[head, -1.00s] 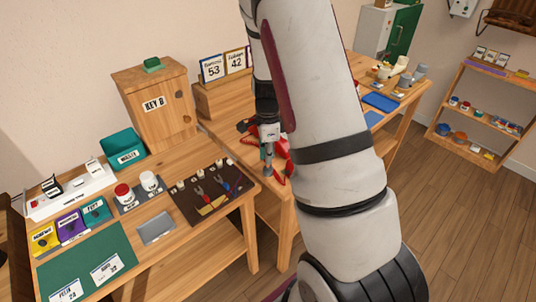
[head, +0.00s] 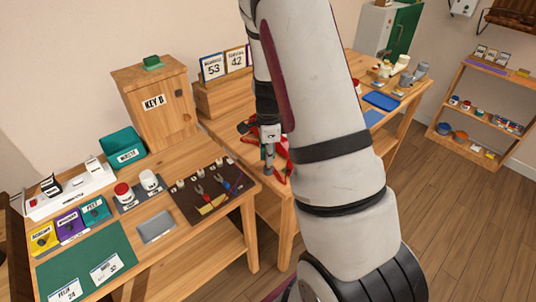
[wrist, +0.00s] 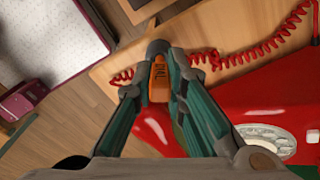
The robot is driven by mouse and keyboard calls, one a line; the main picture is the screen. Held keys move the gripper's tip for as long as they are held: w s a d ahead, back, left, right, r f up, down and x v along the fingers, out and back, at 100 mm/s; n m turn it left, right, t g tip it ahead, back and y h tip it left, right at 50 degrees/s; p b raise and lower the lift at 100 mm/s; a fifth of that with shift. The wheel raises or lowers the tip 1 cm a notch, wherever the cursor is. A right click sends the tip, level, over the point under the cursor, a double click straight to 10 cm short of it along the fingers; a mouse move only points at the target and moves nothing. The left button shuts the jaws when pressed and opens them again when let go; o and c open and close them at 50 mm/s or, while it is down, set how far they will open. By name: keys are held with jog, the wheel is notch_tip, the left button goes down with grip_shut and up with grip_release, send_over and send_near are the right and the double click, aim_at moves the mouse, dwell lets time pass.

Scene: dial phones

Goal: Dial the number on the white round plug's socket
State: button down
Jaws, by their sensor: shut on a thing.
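My gripper (wrist: 158,62) is shut on an orange piece marked DIAL (wrist: 158,78), held between its fingers. The red telephone (wrist: 265,95) lies right of my gripper in the wrist view, with its pale round dial (wrist: 268,140) at lower right. In the head view my gripper (head: 268,160) is over the red phone, which my arm partly hides. A white socket strip (head: 65,200) stands at the left of the near table with black and white plugs in it. Its writing is too small to read, and I cannot tell which plug is the round white one.
A red coiled cord (wrist: 255,50) runs beside the phone. The near table holds a KEY B cabinet (head: 155,105), a teal bin (head: 122,148) and a dark tool mat (head: 208,190). Number cards (head: 213,68) stand at the back.

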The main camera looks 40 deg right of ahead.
jog(key=shift+f+b, duration=0.45)
jog(key=shift+f, duration=0.4)
jog(key=c, duration=1.5)
grip_release()
jog(key=shift+c, duration=0.2)
notch_tip(320, 180, up, 12)
jog(key=shift+a+r, duration=0.1)
